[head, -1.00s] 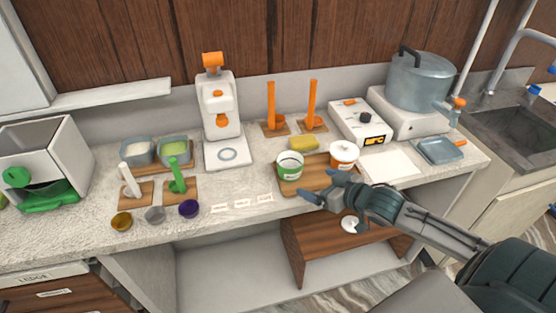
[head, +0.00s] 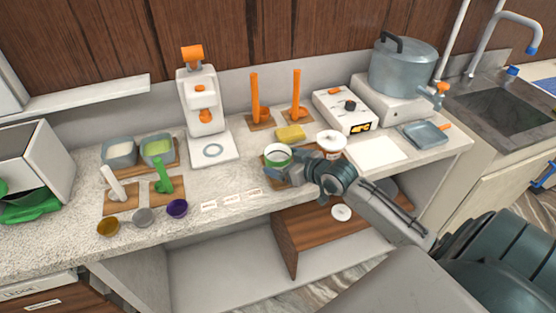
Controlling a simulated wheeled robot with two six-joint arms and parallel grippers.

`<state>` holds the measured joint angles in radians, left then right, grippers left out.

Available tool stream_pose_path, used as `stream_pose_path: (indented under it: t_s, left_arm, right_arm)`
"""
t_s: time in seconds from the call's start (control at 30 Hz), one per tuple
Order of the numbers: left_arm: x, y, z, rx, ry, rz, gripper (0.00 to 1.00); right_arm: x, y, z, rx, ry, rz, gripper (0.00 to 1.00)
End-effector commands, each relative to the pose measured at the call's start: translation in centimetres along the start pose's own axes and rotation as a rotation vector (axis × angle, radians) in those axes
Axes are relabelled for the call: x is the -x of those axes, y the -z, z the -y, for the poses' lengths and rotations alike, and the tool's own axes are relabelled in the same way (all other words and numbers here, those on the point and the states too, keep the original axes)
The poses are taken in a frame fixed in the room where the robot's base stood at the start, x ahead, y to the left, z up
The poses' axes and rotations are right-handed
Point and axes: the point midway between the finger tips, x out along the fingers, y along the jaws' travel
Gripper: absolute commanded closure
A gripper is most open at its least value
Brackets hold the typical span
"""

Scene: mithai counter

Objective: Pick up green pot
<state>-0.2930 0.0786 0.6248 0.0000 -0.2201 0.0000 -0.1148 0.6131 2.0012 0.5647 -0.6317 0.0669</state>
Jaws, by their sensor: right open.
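The green pot (head: 278,154) is a small white tub with a green band and a pale inside. It stands upright on the wooden board at the counter's front middle. My right gripper (head: 283,174) is open and close against the pot's front right side, its fingers hiding the pot's lower part. I cannot tell whether the fingers touch it. My left gripper is not in view.
A white and orange pot (head: 331,141) stands just right of my gripper, partly hidden by it. A yellow sponge (head: 290,133) lies behind. A white sheet (head: 376,152) lies to the right.

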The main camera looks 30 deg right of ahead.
Motion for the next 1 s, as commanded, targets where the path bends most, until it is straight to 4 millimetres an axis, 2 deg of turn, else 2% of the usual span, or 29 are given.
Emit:
stream_pose_path:
  t_s: [0.07,0.2,0.5,0.57,0.77,1.0]
  left_arm:
    - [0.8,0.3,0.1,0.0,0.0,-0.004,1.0]
    - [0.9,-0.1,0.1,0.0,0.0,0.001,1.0]
    - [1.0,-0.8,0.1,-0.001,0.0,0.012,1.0]
    - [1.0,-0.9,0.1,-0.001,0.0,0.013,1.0]
    - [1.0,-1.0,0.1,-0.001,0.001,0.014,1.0]
    - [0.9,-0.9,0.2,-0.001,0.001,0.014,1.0]
  right_arm:
    - [-1.2,0.7,-0.3,-0.007,0.0,-0.003,0.07]
    - [-2.7,0.4,-0.3,-0.004,-0.001,-0.001,0.07]
    - [-3.2,0.2,-0.2,0.0,0.0,0.0,0.07]
    - [-3.2,0.2,-0.2,0.0,0.0,0.0,0.15]
    - [-3.2,0.2,-0.3,0.0,0.0,0.0,0.55]
    - [-3.2,0.3,-0.3,0.0,0.0,-0.001,0.55]
